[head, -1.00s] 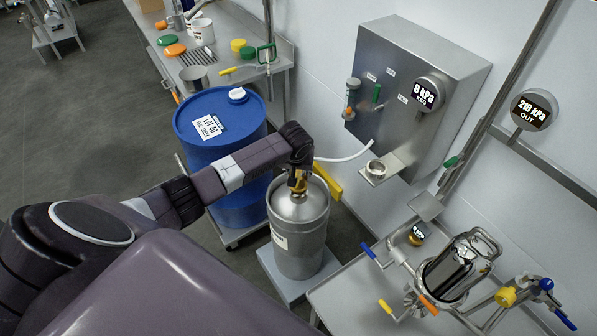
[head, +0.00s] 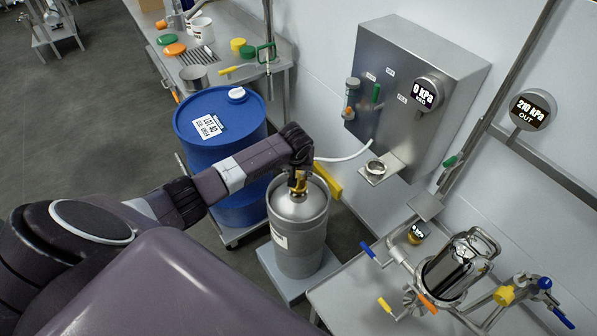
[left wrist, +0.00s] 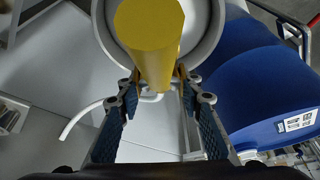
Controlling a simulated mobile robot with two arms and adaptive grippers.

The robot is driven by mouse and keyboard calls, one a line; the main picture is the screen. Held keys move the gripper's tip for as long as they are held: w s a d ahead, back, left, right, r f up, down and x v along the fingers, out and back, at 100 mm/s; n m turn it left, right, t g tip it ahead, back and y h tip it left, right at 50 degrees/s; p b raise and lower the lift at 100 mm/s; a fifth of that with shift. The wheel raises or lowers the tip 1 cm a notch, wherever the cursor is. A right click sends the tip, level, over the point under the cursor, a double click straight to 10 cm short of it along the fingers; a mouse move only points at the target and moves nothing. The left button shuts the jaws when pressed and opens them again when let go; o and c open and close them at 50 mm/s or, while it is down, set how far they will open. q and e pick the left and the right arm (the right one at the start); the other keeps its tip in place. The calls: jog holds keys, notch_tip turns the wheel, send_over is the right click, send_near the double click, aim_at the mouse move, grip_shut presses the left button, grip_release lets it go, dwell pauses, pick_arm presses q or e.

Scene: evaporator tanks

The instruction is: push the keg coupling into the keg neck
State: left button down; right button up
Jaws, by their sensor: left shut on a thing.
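The steel keg (head: 299,236) stands upright on a low pale platform, with its neck at the centre of its domed top. My left gripper (head: 298,180) points down over the neck and is shut on the keg coupling. The coupling's brass body (head: 297,187) shows at the neck, and a yellow handle (head: 327,181) sticks out to the right. In the left wrist view the yellow handle (left wrist: 150,42) lies between the fingers, over the keg's round top (left wrist: 203,30). The gripper hides the join, so I cannot tell how deep the coupling sits. My right gripper is out of view.
A blue drum (head: 222,145) stands close at the keg's left. A white hose (head: 345,157) runs right to the steel wall cabinet (head: 410,75). A steel bench (head: 340,300) with valves and a filter vessel (head: 455,268) is at the right.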

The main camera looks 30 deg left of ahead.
pick_arm(q)
jog(key=shift+f+b, duration=0.6)
jog(key=shift+f, duration=0.7)
jog(key=c, duration=1.4)
grip_release()
jog(key=shift+o, duration=0.7)
jog(key=shift+s+f, duration=0.1)
notch_tip(320, 180, up, 7)
jog(key=p, duration=0.7)
jog(key=shift+p, duration=0.4)
